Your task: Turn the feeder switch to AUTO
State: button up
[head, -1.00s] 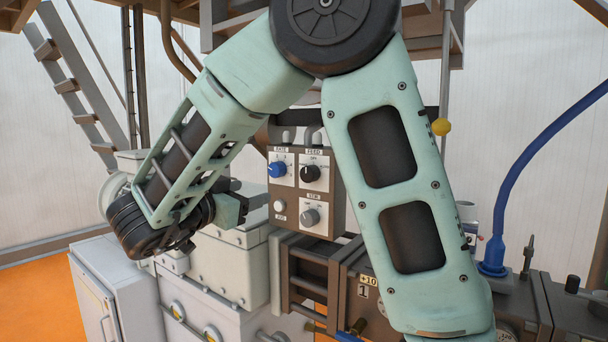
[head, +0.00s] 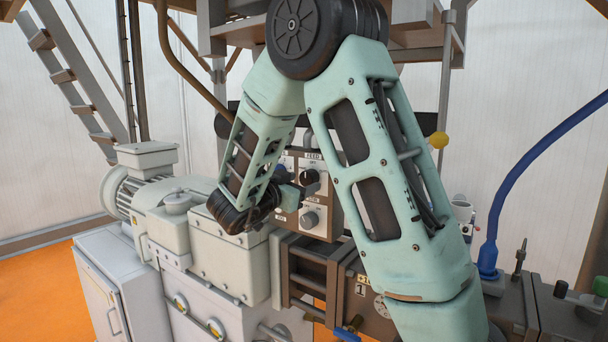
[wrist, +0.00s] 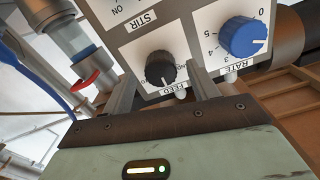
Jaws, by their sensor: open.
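The feeder switch is a black knob (wrist: 160,68) on a white plate labelled FEED, seen close up in the wrist view. In the head view the same knob (head: 310,177) is on the upper right of the brown control box (head: 326,222). The position its pointer marks is too small to read. My gripper (wrist: 163,77) is open and empty, with one finger on each side of the knob in the wrist view. I cannot tell whether the fingertips reach past its face. In the head view my gripper (head: 290,196) is at the box's front, partly hidden by my arm.
A blue RATE knob (wrist: 244,38) sits close beside one finger. A grey knob (head: 309,219) is below the feeder switch. A red handle (wrist: 85,80) on a pipe shows in the wrist view. Pale machine housings (head: 228,262) stand left of the box.

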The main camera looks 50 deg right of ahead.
jog(key=shift+w+d, duration=0.1)
jog(key=shift+d, duration=0.9)
jog(key=c, duration=1)
